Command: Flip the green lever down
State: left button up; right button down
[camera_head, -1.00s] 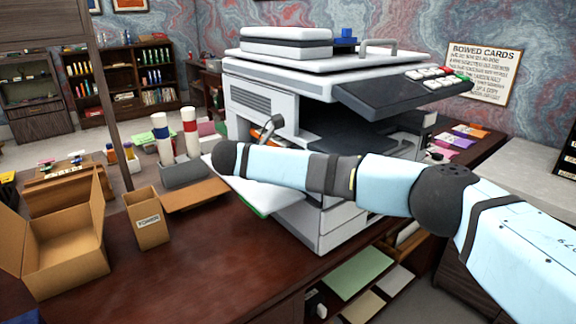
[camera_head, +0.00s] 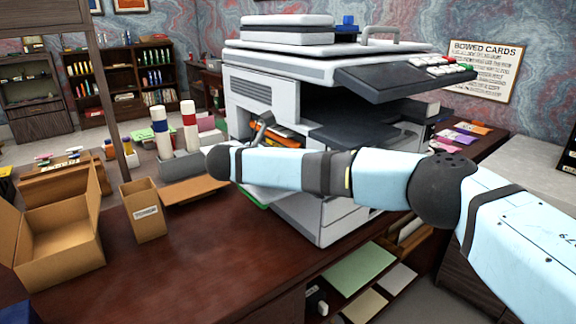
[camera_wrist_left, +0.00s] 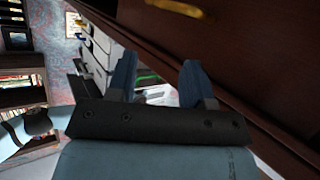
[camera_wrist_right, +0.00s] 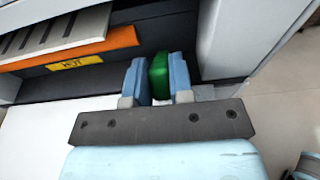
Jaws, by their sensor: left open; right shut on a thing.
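The green lever (camera_wrist_right: 158,76) shows in the right wrist view as a rounded green piece inside an opened bay of the copier (camera_head: 300,205). My right gripper (camera_wrist_right: 161,82) is shut on it, with one blue finger on each side. The lever's lower end is hidden by the gripper. In the head view my right arm crosses in front of the copier and hides the lever. My left gripper (camera_wrist_left: 160,82) is open and empty in the left wrist view, beside a dark wooden surface, and is outside the head view.
An orange part (camera_wrist_right: 100,45) with a yellow label lies just left of the lever. A white wall (camera_wrist_right: 245,40) stands close on the right. An open cardboard box (camera_head: 60,250) and a smaller carton (camera_head: 145,215) stand left on the desk (camera_head: 200,265). The front desk area is clear.

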jog(key=shift+s+a+f+h+b, duration=0.1)
jog(key=shift+a+f+h+b, duration=0.05)
jog(key=shift+f+h+b, duration=0.15)
pick_arm(q)
jog(key=r+t, duration=0.1)
jog(key=w+d+r+h, duration=0.1)
jog(key=r, duration=0.1)
jog(key=shift+w+d+r+t, duration=0.15)
jog(key=shift+w+d+t, duration=0.05)
jog(key=shift+t, duration=0.2)
pick_arm(e)
jog(key=c, duration=1)
grip_release()
jog(key=shift+r, duration=0.1)
